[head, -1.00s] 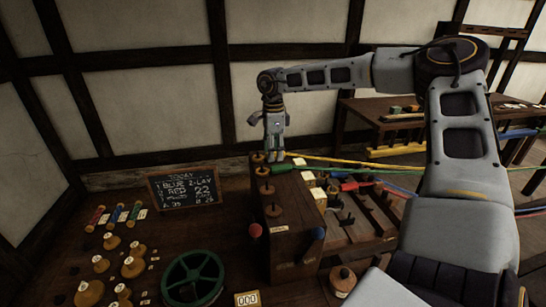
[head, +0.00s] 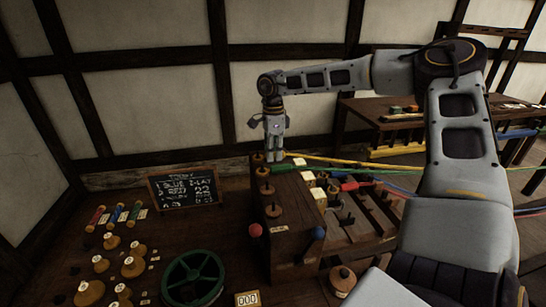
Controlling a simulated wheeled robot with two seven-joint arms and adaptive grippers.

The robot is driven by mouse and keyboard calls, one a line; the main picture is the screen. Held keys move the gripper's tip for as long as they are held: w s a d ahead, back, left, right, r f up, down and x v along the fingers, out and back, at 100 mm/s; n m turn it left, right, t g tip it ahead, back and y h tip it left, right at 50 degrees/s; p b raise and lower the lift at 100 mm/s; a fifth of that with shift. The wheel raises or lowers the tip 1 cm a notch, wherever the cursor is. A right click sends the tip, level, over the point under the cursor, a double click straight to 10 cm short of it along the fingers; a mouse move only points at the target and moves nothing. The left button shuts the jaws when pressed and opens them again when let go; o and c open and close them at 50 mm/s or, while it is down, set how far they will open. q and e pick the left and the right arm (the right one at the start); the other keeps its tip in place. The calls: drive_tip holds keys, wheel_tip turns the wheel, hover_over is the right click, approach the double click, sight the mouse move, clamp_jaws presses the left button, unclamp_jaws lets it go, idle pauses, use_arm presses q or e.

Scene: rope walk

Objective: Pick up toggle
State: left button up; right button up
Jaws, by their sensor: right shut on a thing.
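My right gripper (head: 274,156) points straight down at the far end of the dark wooden block (head: 296,242). Its fingers are close together, shut on a small toggle that they mostly hide. I cannot tell whether it is clear of the block. Several small wooden pegs with round bases stand along the block's left edge, one (head: 257,158) just left of the fingertips and another (head: 263,172) nearer. The yellow rope (head: 330,160) and the green rope's thick end (head: 283,168) lie just right of the fingertips. My left gripper is not in view.
A chalkboard (head: 185,187) stands at the left. Wooden bobbins (head: 134,266) and a green wheel (head: 193,279) lie on the dark bench in front. A red ball (head: 255,230) and a blue one (head: 319,233) sit at the block's near end. A table (head: 375,112) stands behind right.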

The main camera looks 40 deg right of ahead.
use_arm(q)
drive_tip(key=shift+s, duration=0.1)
use_arm(e)
drive_tip(key=shift+r, duration=0.1)
wheel_tip(320, 180, up, 9)
drive_tip(key=shift+r, duration=0.1)
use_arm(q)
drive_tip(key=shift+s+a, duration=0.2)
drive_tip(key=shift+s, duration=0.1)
use_arm(e)
drive_tip(key=shift+r, duration=0.35)
use_arm(q)
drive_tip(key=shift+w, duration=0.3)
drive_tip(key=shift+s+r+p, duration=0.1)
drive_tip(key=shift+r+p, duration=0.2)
drive_tip(key=shift+p, duration=0.2)
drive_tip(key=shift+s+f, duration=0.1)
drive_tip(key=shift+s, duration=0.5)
